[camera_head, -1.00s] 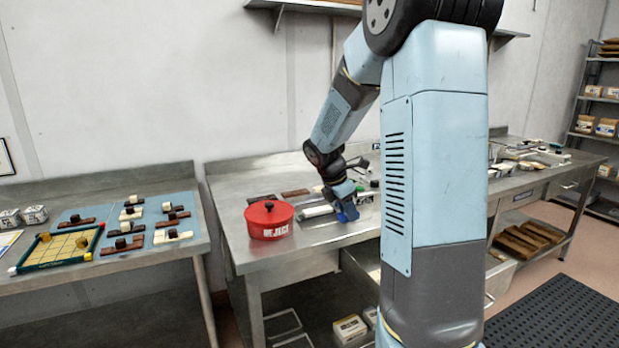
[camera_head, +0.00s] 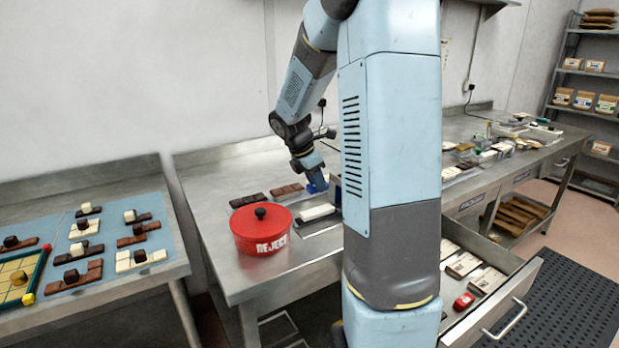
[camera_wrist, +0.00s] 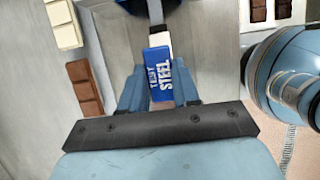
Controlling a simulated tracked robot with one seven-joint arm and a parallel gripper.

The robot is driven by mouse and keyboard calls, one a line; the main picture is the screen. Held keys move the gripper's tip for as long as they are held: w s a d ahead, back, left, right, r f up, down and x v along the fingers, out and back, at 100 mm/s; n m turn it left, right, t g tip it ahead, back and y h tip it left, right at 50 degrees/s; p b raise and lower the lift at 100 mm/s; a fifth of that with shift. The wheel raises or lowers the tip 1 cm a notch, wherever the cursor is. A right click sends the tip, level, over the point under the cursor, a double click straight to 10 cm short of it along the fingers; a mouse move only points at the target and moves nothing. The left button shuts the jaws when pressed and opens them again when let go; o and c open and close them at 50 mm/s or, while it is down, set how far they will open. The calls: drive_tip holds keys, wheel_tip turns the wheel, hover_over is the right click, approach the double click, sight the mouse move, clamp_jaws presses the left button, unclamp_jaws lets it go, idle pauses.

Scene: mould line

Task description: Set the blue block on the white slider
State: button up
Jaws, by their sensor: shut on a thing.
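The blue block (camera_wrist: 160,75), marked "TEST STEEL", is between my gripper's (camera_wrist: 159,95) blue fingers in the wrist view, which are shut on it. A narrow white strip (camera_wrist: 157,38) shows just beyond the block; I cannot tell whether it is part of it. In the head view my gripper (camera_head: 316,185) is low over the bench, behind a white bar (camera_head: 317,211) on a dark base, which may be the white slider. The block cannot be made out clearly in the head view.
A red lidded pot (camera_head: 262,240) marked "REJECT" stands left of the white bar. Brown bars (camera_head: 287,189) lie behind it. A drawer (camera_head: 505,325) stands open at the right, with several wrapped bars and a red item. Bare steel bench (camera_head: 215,190) lies left.

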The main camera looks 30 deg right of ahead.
sight(320, 209)
drive_tip(key=shift+a+f, duration=0.1)
drive_tip(key=shift+f, duration=2.95)
drive_tip(key=shift+f, duration=0.2)
drive_tip(key=o, duration=1.1)
drive_tip(key=shift+r, duration=0.1)
drive_tip(key=v, duration=1.3)
drive_tip(key=shift+r, duration=0.25)
drive_tip(key=shift+s+a, duration=0.1)
